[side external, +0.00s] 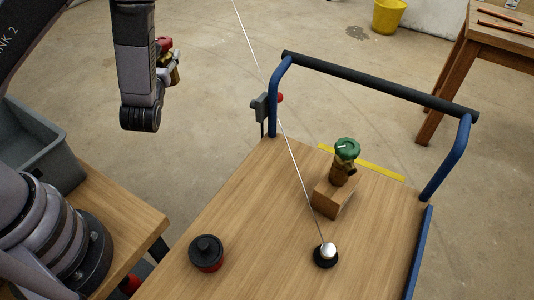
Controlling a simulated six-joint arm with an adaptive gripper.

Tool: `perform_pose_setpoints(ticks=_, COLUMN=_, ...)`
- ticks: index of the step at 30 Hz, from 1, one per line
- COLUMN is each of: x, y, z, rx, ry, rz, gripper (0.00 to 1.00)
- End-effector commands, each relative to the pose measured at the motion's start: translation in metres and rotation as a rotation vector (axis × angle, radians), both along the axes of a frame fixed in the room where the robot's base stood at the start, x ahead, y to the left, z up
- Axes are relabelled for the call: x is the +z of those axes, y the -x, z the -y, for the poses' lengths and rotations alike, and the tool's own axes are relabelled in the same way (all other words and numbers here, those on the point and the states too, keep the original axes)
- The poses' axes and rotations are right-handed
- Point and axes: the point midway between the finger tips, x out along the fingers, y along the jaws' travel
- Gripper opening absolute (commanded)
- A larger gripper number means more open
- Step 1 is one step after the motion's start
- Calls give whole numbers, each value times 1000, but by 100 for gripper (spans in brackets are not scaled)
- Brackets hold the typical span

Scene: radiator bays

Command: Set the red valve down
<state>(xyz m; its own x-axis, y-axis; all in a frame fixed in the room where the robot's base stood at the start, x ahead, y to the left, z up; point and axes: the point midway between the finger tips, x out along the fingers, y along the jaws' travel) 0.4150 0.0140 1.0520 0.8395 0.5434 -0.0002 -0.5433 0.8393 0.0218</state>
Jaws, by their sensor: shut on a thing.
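The red valve, with a red cap (163,44) and a brass body (174,75), is up in the air at the upper left, beside my dark arm link. My gripper (175,60) is mostly hidden behind that link; only a small grey part shows against the valve. It is shut on the valve, high and to the left of the wooden cart top (255,200). A second valve with a green cap (346,149) and brass body stands on a wooden block (333,197) on the cart.
A black-and-red round pot (206,253) and a silver ball on a black base (327,251) with a thin slanting rod stand on the cart. A blue-and-black handle frame (375,82) rises at its far edge. A grey bin (40,150) stands left. The cart's middle is clear.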

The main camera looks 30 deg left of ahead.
Motion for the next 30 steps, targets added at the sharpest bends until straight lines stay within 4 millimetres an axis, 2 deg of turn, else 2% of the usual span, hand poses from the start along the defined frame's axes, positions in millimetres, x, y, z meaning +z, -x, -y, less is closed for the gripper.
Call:
perform_pose_setpoints(ticks=5, x=7, y=30, z=-50, rx=299, ry=1, rz=5, gripper=1)
perform_pose_setpoints(ticks=9, x=13, y=76, z=-90, rx=629, ry=2, rz=4, gripper=1)
perform_pose_setpoints(ticks=12, x=17, y=114, z=-106, rx=864, ry=2, rz=4, gripper=1)
perform_pose_setpoints(ticks=15, x=19, y=154, z=-113, rx=1098, ry=3, rz=3, gripper=1)
perform_pose_setpoints(ticks=19, x=20, y=203, z=-105, rx=1402, ry=1, rz=1, gripper=1)
perform_pose_setpoints(ticks=23, x=18, y=245, z=-83, rx=1705, ry=1, rz=1, gripper=1)
perform_pose_setpoints(ticks=27, x=13, y=278, z=-44, rx=2034, ry=-1, rz=1, gripper=1)
perform_pose_setpoints(ticks=30, x=8, y=292, z=-10, rx=2270, ry=-2, rz=-1, gripper=1)
